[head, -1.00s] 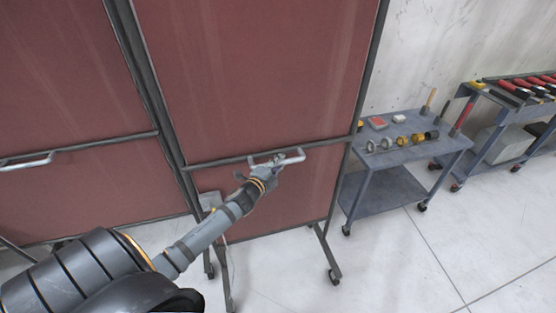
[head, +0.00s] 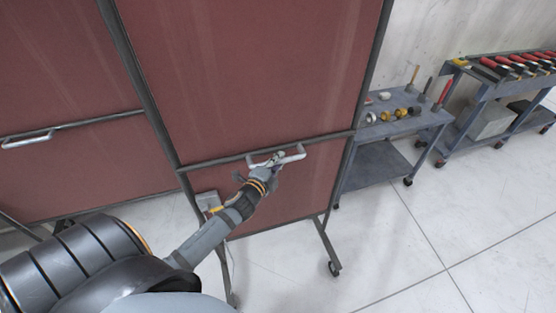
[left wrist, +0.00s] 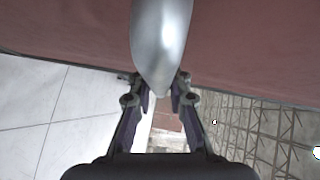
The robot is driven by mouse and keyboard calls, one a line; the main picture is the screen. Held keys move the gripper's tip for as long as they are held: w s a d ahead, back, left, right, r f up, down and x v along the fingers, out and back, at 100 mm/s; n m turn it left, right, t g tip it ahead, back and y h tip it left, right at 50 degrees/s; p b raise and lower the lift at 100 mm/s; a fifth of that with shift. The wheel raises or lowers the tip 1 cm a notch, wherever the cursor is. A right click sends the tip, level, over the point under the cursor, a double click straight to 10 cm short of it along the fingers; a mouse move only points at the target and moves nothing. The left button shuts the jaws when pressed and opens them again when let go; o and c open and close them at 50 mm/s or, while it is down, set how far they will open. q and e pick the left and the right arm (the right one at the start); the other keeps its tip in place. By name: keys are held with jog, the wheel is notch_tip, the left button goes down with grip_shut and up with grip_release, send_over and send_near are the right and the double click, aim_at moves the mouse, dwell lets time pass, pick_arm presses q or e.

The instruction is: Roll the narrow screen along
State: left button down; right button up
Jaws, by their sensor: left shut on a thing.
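The narrow screen (head: 245,80) is a dark red panel in a grey metal frame, standing on legs with casters in the middle of the head view. A silver handle (head: 294,154) is fixed to its crossbar. My left gripper (head: 274,160) is shut on this handle. In the left wrist view the handle (left wrist: 162,40) runs down between the two fingers (left wrist: 160,95), with the red panel behind it. The finger contact itself is partly hidden by the handle. My right gripper is in neither view.
A wider red screen (head: 60,70) with its own handle (head: 28,140) stands to the left. A blue-grey cart (head: 385,165) with tools stands close behind the right edge. Another cart (head: 480,90) with red-handled tools is farther right. Pale floor (head: 400,250) is clear at the front right.

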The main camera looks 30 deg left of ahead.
pick_arm(q)
jog(key=c, duration=1.3)
grip_release()
jog(key=shift+o, duration=0.2)
jog(key=s+r, duration=0.1)
jog(key=s, duration=1)
jog(key=shift+s+d+r, duration=0.3)
jog(key=shift+s+d, duration=0.1)
